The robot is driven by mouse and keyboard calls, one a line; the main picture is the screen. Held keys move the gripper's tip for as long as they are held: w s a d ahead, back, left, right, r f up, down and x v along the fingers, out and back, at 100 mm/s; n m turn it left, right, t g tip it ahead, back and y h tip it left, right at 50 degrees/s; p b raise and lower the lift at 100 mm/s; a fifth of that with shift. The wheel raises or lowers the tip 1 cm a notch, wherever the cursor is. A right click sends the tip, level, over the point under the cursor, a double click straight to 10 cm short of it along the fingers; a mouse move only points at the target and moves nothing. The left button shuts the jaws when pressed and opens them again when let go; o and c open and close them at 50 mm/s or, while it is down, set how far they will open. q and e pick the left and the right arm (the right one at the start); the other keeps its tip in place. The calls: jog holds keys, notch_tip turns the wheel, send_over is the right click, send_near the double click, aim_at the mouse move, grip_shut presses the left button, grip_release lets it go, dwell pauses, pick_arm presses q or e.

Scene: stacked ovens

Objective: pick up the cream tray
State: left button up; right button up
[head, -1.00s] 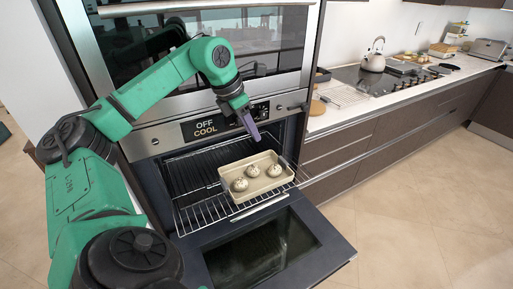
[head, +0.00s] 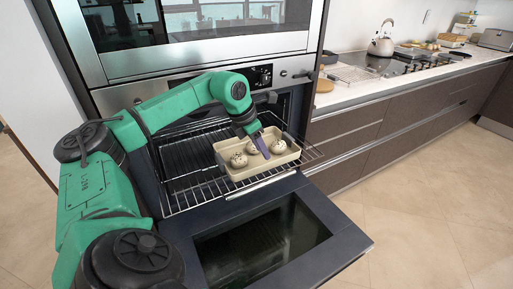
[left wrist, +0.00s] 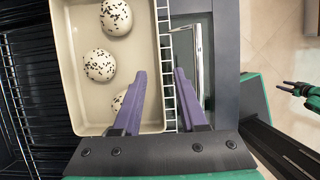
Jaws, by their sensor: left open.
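The cream tray (head: 262,173) rests on the pulled-out wire rack of the lower oven and holds three round buns with dark specks. It also shows in the left wrist view (left wrist: 75,55). My left gripper (head: 262,156) is open above the tray's right part, pointing down. In the left wrist view its purple fingers (left wrist: 161,75) straddle the tray's long rim: one over the tray's inside, the other beyond the rim over the rack edge. The left finger partly hides one bun. My right gripper (left wrist: 296,89) shows small at the right of that view; its jaw state is unclear.
The wire rack (head: 185,199) sticks out above the lowered oven door (head: 345,245). An upper oven (head: 200,45) is above. A counter (head: 345,95) with a kettle (head: 381,42) runs to the right. The floor at right is clear.

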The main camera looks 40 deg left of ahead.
pick_arm(q)
jog(key=p+x, duration=0.1)
jog(key=x, duration=0.6)
jog(key=shift+w+f, duration=0.1)
jog(key=shift+f, duration=0.05)
grip_shut()
dwell(1.0)
